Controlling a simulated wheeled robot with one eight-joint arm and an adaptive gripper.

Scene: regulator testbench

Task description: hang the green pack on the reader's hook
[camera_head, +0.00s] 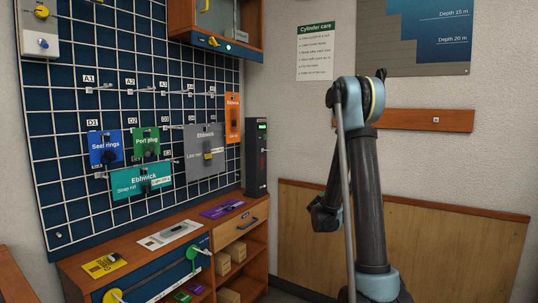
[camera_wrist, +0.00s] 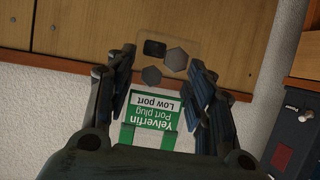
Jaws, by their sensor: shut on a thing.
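My gripper (camera_wrist: 163,62) is shut on a green and white pack (camera_wrist: 154,112) marked "Yelverfin Port plug Low port". The pack lies between the two fingers, with its print upside down in the wrist view. Its clear part, with dark hexagonal plugs, shows beyond the print. The reader seems to be the tall dark box (camera_head: 257,160) at the bench's back right corner.
A wire grid board (camera_head: 70,190) holds several packs, among them another green "Port plug" pack (camera_head: 145,143). The wooden bench (camera_head: 240,212) bears flat cards. A wood panel (camera_head: 430,220) lines the wall behind my arm. Open space lies between bench and arm.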

